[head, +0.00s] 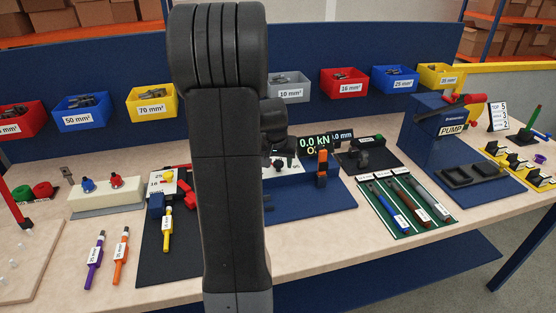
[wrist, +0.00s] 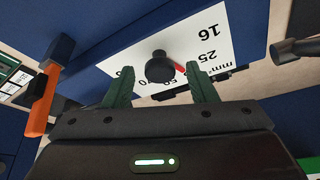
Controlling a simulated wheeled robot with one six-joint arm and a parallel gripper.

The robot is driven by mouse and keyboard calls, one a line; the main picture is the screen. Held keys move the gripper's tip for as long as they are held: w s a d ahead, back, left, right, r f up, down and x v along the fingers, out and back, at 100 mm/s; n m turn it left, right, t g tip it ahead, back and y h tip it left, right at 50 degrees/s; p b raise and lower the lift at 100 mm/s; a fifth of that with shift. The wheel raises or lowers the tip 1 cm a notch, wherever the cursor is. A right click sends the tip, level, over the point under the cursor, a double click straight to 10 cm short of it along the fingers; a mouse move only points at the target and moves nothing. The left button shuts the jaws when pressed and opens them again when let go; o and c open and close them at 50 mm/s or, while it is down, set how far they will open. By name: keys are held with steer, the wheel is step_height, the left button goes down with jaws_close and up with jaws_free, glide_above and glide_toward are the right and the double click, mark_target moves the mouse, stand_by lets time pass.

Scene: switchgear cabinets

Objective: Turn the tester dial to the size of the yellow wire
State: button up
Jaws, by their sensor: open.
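The tester dial is a black round knob (wrist: 160,68) on a white plate (wrist: 136,52), in the wrist view. The plate shows upside down, with 16, 25 and 50 readable. A red mark beside the knob points to the right of the picture, on the side of the 25. My gripper (wrist: 159,73) is open, one finger on each side of the knob; contact cannot be told. In the head view my arm hides the gripper and part of the tester. The yellow wire (head: 167,231) lies on a dark mat at left; its tag is too small to read surely.
The tester display (head: 315,143) reads 0.0 kN. An orange-handled part (wrist: 42,103) stands left of the plate in the wrist view. Purple (head: 94,262) and orange (head: 121,257) wires lie at front left. Labelled bins line the back panel. A blue pump unit (head: 437,130) stands right.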

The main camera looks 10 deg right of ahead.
steer(key=c, duration=1)
steer(key=shift+o, duration=0.2)
steer(key=shift+r+n, duration=0.1)
steer(key=shift+n, duration=0.3)
steer(key=shift+d+n+t+y+p, duration=0.25)
steer(key=shift+n+y, duration=0.35)
steer(key=shift+n, duration=0.4)
steer(key=n+y+b, duration=0.1)
steer(key=n, duration=0.2)
steer(key=shift+d+n, duration=0.1)
steer(key=shift+n, duration=0.2)
steer(key=n+y+b, duration=0.1)
steer(key=n+b, duration=0.1)
steer(key=n, duration=0.1)
steer(key=shift+d+n+y, duration=0.1)
steer(key=shift+n+y, duration=0.2)
steer(key=shift+w+n+g+y+b, duration=0.1)
steer(key=shift+n+g+y+b, duration=0.6)
steer(key=shift+n, duration=1.1)
